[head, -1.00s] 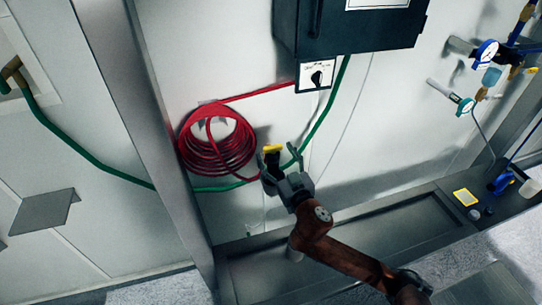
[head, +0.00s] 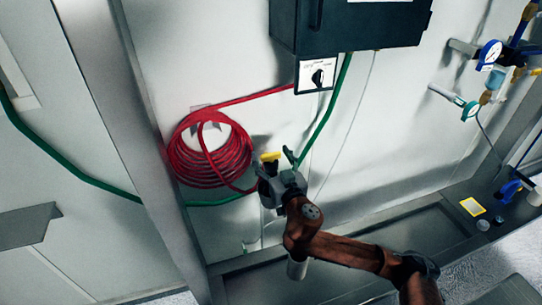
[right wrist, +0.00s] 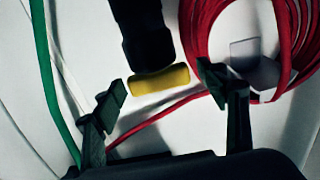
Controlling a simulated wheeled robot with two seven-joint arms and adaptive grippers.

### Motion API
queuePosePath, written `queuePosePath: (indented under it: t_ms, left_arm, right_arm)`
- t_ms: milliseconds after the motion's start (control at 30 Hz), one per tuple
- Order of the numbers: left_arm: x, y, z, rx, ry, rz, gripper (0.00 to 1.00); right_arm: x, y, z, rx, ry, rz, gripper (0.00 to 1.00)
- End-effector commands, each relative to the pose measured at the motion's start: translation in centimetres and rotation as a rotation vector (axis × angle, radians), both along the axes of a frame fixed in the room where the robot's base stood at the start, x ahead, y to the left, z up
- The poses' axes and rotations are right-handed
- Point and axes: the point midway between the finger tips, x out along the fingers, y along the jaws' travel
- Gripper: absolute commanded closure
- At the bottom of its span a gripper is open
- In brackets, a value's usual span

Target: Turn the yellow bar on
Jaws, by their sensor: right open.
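The yellow bar (head: 270,156) is a short, rounded bar on the end of a black stem, in front of the pale wall and right of the red hose coil. It shows clearly in the right wrist view (right wrist: 160,80), lying crosswise at the stem's lower end. My right gripper (head: 277,163) is open and close to the bar. In the right wrist view its two dark fingertips (right wrist: 162,84) stand to the left and right of the bar, with gaps on both sides. In the head view the gripper partly hides the stem. My left gripper is not in view.
A red hose coil (head: 210,172) hangs just left of the bar. A green hose (head: 325,118) runs behind my gripper. A dark box (head: 350,25) with a black rotary switch (head: 317,77) is above. Gauges (head: 490,54) and a metal ledge (head: 335,250) lie right and below.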

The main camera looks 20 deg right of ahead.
Motion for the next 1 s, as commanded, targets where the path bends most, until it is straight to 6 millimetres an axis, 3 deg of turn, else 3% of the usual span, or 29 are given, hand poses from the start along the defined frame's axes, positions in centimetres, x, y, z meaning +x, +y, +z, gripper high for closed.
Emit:
queuePosePath:
  t_ms: [333,900,1000]
  left_arm:
    - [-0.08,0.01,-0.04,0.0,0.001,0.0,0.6]
    - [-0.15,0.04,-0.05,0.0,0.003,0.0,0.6]
    - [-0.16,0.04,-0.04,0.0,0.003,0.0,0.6]
  right_arm:
    - [0.37,0.02,-0.04,0.0,0.0,0.001,0.35]
    - [0.35,-0.01,-0.03,0.0,0.0,0.0,0.74]
    - [0.35,-0.01,-0.04,0.0,0.0,0.0,0.76]
